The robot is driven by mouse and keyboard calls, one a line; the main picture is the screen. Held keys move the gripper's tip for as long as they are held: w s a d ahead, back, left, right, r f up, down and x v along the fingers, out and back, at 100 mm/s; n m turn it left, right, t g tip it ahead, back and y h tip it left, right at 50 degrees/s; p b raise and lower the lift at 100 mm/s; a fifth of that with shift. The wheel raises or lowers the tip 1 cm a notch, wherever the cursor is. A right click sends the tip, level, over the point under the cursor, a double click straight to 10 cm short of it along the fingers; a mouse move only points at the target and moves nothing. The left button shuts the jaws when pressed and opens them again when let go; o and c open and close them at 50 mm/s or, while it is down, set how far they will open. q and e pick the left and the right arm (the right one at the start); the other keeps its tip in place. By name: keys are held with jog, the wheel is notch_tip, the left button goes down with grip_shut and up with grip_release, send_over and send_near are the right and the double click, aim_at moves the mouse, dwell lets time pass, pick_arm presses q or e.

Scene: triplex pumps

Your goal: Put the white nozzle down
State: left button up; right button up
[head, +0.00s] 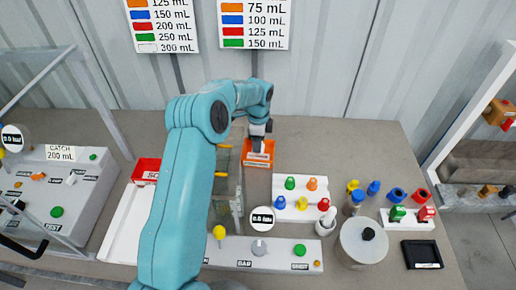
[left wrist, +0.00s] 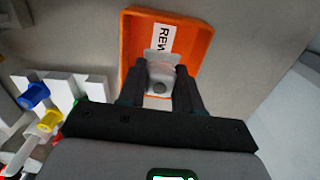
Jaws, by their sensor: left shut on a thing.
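My left gripper (head: 259,143) reaches down at an orange tray (head: 270,153) near the back middle of the table. In the left wrist view the fingers (left wrist: 160,88) are shut on the white nozzle (left wrist: 160,70), a pale, partly translucent piece with a grey round spot. It is over the orange tray (left wrist: 203,35), beside a white label starting "REW". I cannot tell if the nozzle touches the tray floor. In the head view the gripper hides the nozzle. My right gripper is not in view.
A white rack (head: 300,186) with coloured nozzles stands right of the tray. A red bin (head: 146,170) lies left of my arm. Bare table lies behind the rack.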

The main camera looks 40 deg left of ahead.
pick_arm(q)
jog(key=shift+f, duration=0.8)
jog(key=shift+w, duration=0.1)
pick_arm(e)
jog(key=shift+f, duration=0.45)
pick_arm(q)
jog(key=o, duration=1)
jog(key=shift+o, duration=0.2)
jog(key=shift+f, duration=0.15)
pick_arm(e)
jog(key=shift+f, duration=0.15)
